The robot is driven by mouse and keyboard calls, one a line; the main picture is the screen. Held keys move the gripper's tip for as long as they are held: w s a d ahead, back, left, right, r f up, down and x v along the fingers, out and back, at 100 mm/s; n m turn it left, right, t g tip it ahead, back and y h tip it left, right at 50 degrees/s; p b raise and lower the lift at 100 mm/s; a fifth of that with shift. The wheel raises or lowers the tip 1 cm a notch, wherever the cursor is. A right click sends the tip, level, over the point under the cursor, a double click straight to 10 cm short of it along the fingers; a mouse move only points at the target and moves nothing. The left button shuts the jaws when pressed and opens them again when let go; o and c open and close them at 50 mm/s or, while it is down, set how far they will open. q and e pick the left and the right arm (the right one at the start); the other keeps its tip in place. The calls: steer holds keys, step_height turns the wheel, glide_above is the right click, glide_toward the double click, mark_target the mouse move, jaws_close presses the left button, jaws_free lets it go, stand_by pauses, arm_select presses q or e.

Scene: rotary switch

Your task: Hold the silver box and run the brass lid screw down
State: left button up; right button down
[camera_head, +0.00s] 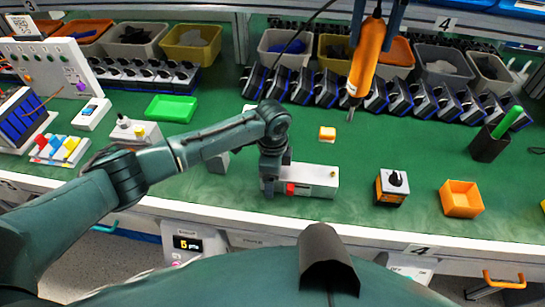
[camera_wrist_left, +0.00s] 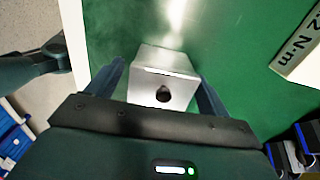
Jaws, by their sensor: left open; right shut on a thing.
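The silver box (camera_head: 318,176) lies on the green bench mat near the front edge, with a red square on its front. A small brass spot, the lid screw (camera_head: 333,174), shows near its right end. My left gripper (camera_head: 272,183) is down at the box's left end. In the left wrist view the box (camera_wrist_left: 165,60) lies between the open fingers of this gripper (camera_wrist_left: 160,80), a dark round hole facing me. Contact cannot be told. My right gripper (camera_head: 377,22) is shut on an orange screwdriver (camera_head: 368,60), its tip pointing down behind the box, apart from the screw.
A green tray (camera_head: 171,108) lies at the left. Rows of dark switch units and bins line the back.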

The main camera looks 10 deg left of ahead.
arm_select(q)
steer(key=shift+f, duration=0.1)
steer(key=shift+c, duration=0.2)
steer(key=c, duration=1.4)
steer(key=shift+c, duration=0.2)
